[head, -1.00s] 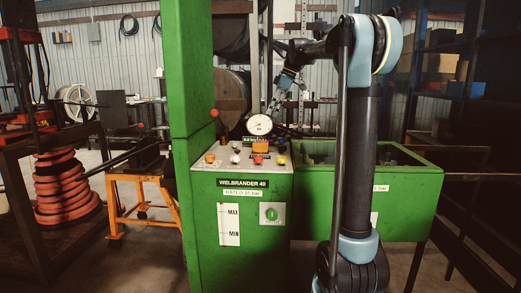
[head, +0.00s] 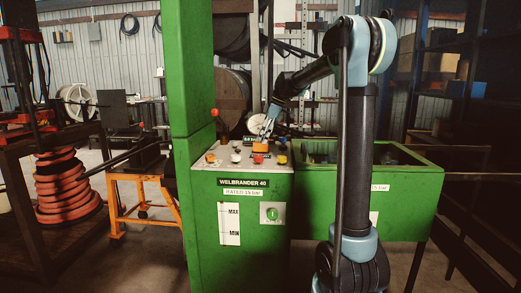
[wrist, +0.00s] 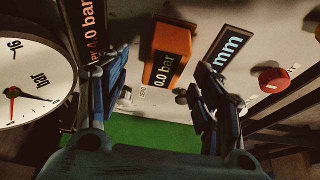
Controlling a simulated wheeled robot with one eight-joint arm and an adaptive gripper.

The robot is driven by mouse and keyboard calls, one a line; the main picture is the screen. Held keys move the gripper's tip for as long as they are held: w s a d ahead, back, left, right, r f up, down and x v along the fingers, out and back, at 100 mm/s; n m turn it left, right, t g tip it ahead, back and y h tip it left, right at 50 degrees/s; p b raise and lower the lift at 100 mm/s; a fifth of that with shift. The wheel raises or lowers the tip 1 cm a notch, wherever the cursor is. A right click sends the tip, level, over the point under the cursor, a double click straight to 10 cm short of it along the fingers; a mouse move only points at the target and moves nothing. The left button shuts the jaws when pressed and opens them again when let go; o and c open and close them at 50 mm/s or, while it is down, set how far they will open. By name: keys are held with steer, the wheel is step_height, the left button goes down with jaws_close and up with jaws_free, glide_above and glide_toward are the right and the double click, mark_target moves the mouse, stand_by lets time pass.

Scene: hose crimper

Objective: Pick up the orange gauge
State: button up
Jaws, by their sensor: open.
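The orange gauge (head: 260,145) is a small boxy block on the top panel of the green machine (head: 240,205). In the wrist view the orange gauge (wrist: 172,42) shows a dark display reading "0.0 bar". My gripper (head: 266,130) is just above the gauge in the head view and partly covers the white dial behind it. In the wrist view my gripper (wrist: 164,72) is open, with one finger on each side of the gauge's line. The gap between fingers is empty, and I cannot tell how much height separates the fingertips from the gauge.
A round white dial (wrist: 30,70) is close to the left finger. A red knob (wrist: 272,79) is right of the right finger. Several buttons surround the gauge on the panel. A green bin (head: 405,200) is right.

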mark_target(261, 146)
steer(key=shift+x, duration=1.8)
steer(key=shift+s, duration=0.15)
steer(key=shift+c, duration=0.6)
jaws_close()
